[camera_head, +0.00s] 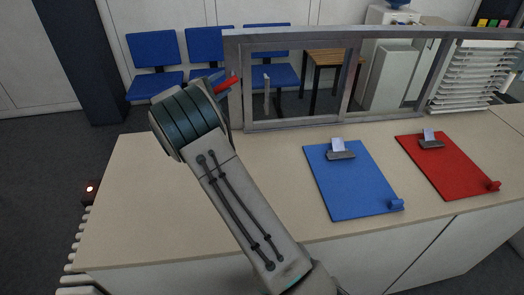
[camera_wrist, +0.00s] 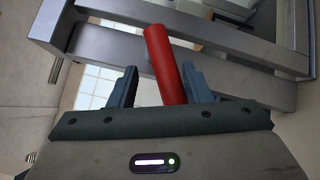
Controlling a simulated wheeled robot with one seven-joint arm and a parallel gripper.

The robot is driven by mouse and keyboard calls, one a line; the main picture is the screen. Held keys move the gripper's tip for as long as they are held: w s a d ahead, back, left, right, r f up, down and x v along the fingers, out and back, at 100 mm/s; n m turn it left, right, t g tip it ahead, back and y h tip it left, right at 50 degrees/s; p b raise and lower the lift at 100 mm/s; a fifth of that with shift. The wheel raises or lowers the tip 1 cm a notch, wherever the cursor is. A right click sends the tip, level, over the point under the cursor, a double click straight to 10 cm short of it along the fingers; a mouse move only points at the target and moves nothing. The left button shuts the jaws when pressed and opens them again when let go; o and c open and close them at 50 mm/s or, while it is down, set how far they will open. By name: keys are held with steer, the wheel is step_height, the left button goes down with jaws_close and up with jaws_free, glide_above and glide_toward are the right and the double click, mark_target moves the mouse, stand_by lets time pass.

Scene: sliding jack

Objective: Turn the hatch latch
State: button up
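The hatch latch is a red bar (camera_head: 227,84) at the left post of a grey metal hatch frame (camera_head: 300,125) on the counter. In the wrist view the red latch (camera_wrist: 165,65) stands slightly tilted between the two dark fingers of my gripper (camera_wrist: 159,76). The fingers are apart. A gap shows between the left finger and the latch; the right finger is close to it, and I cannot tell if they touch. In the head view my arm's wrist hides most of the gripper and the latch's base.
A blue clipboard (camera_head: 351,184) and a red clipboard (camera_head: 452,168) lie on the beige counter (camera_head: 130,215), right of my arm. Blue chairs (camera_head: 155,52) and a wooden table (camera_head: 325,58) stand behind the frame. A paper tray stack (camera_head: 475,80) stands at the right.

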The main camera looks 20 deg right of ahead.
steer(key=shift+r+m+g+p, duration=0.35)
steer(key=shift+r+p, duration=0.25)
steer(key=shift+p, duration=0.4)
steer(key=s+b+v, duration=0.1)
steer(key=b+v, duration=0.4)
steer(key=v, duration=0.9)
steer(key=s+d+f+m+g+y+b, duration=0.25)
steer(key=s+d+g, duration=0.25)
steer(key=s+d, duration=0.45)
steer(key=s+d+f+m+g+y+b, duration=0.1)
steer(key=s+d+f+m+y, duration=0.1)
steer(key=s, duration=0.4)
steer(key=s+d+f+m+g+y+b, duration=0.1)
steer(key=s+d+f+g+y, duration=0.1)
steer(key=s, duration=0.5)
steer(key=shift+s+d+f+m+y, duration=0.25)
steer(key=shift+d+f+m+y, duration=0.35)
steer(key=shift+y, duration=0.65)
steer(key=shift+a+f, duration=0.1)
steer(key=shift+a, duration=0.05)
